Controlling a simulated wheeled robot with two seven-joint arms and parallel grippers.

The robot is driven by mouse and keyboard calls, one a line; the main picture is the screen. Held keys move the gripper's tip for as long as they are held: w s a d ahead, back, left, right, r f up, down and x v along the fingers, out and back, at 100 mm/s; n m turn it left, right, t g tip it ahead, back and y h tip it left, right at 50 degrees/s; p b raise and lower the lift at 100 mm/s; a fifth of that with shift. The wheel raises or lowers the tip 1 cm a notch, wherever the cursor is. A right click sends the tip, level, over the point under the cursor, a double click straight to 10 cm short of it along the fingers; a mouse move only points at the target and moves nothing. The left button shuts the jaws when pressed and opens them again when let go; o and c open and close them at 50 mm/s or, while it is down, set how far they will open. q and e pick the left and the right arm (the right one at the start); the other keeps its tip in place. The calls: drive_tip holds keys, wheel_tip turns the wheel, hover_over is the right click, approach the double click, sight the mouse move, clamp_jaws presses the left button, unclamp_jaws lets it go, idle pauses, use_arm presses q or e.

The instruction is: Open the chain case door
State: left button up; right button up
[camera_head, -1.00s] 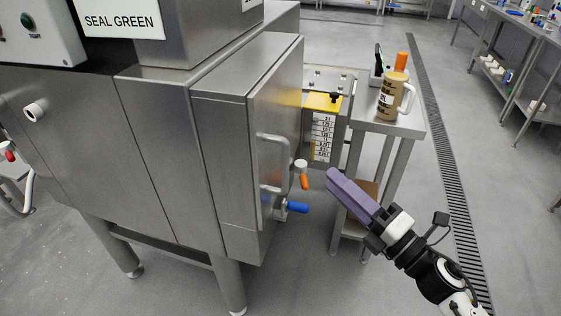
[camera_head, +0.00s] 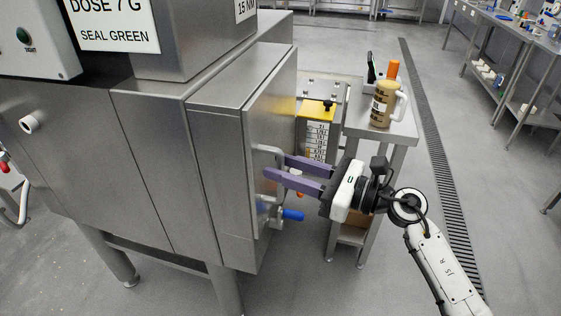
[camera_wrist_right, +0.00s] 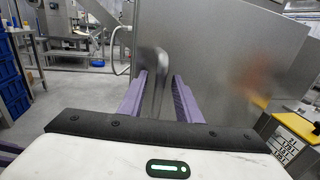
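The chain case door (camera_head: 262,125) is a brushed steel panel on the right side of the machine and looks closed. Its bent steel handle (camera_head: 266,150) is partly hidden by my right gripper (camera_head: 278,165). The gripper is open, with its two purple fingers reaching to the handle. In the right wrist view the handle (camera_wrist_right: 161,80) stands between the spread fingers (camera_wrist_right: 157,85), with gaps still showing. A blue-handled latch (camera_head: 291,215) is below the handle. A purple piece at the left edge of the wrist view looks like part of my left gripper (camera_wrist_right: 8,152); its state is hidden.
A yellow-topped unit with labels (camera_head: 317,125) stands close behind the door. The floor at right is clear, with a drain grate (camera_head: 437,150).

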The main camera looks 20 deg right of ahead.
drive_tip(key=shift+w+a, duration=0.4)
drive_tip(key=shift+c, duration=0.3)
clamp_jaws()
